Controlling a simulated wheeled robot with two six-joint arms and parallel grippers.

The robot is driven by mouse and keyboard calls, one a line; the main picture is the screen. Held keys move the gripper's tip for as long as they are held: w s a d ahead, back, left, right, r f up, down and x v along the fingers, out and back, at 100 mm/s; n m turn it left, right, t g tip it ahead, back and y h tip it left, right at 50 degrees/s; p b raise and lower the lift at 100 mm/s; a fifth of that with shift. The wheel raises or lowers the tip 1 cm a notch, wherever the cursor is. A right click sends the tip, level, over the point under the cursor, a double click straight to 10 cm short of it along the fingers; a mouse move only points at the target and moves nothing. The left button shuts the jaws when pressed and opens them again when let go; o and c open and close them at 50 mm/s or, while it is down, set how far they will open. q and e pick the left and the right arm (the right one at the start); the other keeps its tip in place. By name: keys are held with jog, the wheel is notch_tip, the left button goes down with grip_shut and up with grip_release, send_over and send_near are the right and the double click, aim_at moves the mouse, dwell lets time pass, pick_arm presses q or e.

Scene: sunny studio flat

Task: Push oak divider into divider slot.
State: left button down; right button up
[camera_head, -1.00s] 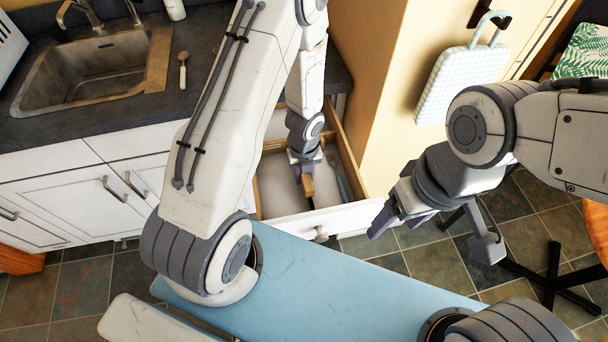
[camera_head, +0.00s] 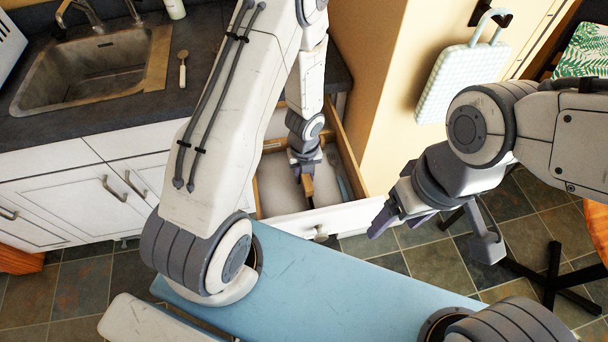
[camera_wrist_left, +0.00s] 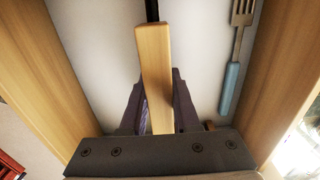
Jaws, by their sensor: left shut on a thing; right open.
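My left gripper (camera_head: 307,182) reaches down inside the open drawer (camera_head: 348,215). It is shut on the oak divider (camera_head: 308,186), a pale wooden strip. In the left wrist view the oak divider (camera_wrist_left: 154,65) stands between the two dark fingers of the gripper (camera_wrist_left: 160,100), running away from the camera. A dark narrow strip (camera_wrist_left: 152,10), possibly the divider slot, shows at its far end; I cannot tell whether they touch. My right gripper (camera_head: 430,222) is open and empty, outside the drawer to the right.
A blue-handled fork (camera_wrist_left: 231,85) lies on the drawer floor, right of the divider. Wooden drawer walls (camera_wrist_left: 45,70) flank both sides. The counter with a sink (camera_head: 90,75) is at the left, and a yellow cabinet side (camera_head: 385,100) stands right of the drawer.

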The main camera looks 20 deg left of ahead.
pick_arm(q)
jog(key=shift+f, duration=0.15)
jog(key=shift+c, duration=0.4)
grip_release()
dwell(0.5)
jog(key=shift+r+p, duration=3.6)
jog(key=shift+d, duration=0.1)
